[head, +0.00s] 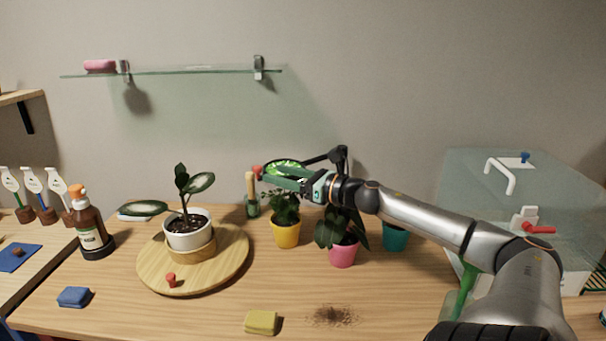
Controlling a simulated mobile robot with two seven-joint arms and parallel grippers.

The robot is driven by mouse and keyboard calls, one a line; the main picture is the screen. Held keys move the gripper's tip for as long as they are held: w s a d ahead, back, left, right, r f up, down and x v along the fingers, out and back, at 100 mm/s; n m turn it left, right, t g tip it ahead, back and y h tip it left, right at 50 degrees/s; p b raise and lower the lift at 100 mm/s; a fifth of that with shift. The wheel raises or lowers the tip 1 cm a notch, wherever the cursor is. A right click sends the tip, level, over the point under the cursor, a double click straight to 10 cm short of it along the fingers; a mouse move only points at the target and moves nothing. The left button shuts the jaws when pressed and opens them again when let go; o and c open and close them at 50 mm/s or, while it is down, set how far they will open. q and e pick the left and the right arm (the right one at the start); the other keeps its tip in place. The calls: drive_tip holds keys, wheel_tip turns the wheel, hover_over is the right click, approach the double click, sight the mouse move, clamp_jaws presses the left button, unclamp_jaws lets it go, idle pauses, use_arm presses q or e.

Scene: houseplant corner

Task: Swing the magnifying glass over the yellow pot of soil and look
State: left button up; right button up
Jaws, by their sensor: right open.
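The magnifying glass (286,165) is a round lens with a bright green look, at the end of a dark jointed arm (338,155) in the middle of the head view. A small red knob (257,170) shows at its left side. The yellow pot (286,235) stands on the table below the lens, with a leafy plant hiding most of its soil. My right gripper (271,175) is open, its fingers pointing left across the lens's near edge, close to the red knob. I cannot tell whether it touches either. My left gripper is out of view.
A pink pot (342,253) and a teal pot (396,237) stand right of the yellow one. A round wooden board (220,270) holds a white pot (188,235). A yellow sponge (261,322) and spilled soil (333,316) lie in front. A glass case (540,190) stands at right.

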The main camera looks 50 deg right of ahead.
drive_tip(key=s, duration=0.1)
drive_tip(key=s+p, duration=0.1)
drive_tip(key=s, duration=0.1)
drive_tip(key=s+d, duration=0.1)
drive_tip(key=s, duration=0.1)
drive_tip(key=shift+s, duration=0.25)
drive_tip(key=shift+s, duration=0.1)
idle(0.6)
